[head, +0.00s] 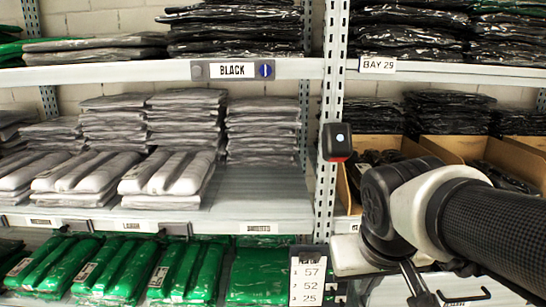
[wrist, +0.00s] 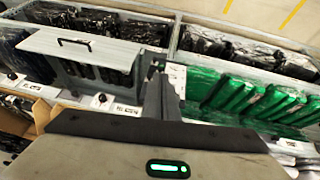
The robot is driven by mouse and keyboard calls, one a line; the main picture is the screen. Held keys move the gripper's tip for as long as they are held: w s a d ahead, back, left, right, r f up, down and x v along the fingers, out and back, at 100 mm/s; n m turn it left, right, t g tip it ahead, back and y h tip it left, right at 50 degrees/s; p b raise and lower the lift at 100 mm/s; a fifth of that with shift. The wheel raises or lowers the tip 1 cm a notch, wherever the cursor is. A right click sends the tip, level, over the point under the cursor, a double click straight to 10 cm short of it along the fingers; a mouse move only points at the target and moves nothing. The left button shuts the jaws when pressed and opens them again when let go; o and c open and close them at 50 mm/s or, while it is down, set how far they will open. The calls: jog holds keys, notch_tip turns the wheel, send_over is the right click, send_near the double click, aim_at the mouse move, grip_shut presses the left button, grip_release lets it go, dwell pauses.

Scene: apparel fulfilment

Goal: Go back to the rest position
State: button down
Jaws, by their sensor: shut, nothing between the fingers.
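My arm reaches in from the right of the head view, in front of the shelving. My gripper (wrist: 158,72) shows in the wrist view as dark fingers held together, with nothing between them. Its fingertips are apart from the shelf goods in the picture. In the head view the gripper end is low behind my wrist joint and partly cut off by the bottom edge, so its fingers are hard to make out there.
Grey garment packs (head: 168,178) fill the middle shelf (head: 255,200), with bare room at its right. Green packs (head: 185,270) lie below, black packs (head: 235,30) above. A steel upright (head: 326,190) and cardboard boxes (head: 395,143) stand close to my arm.

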jog(key=s+a+y, duration=0.1)
jog(key=s, duration=0.5)
notch_tip(320, 180, up, 22)
jog(key=p, duration=2.1)
jog(key=shift+a+t, duration=0.3)
jog(key=shift+a, duration=0.1)
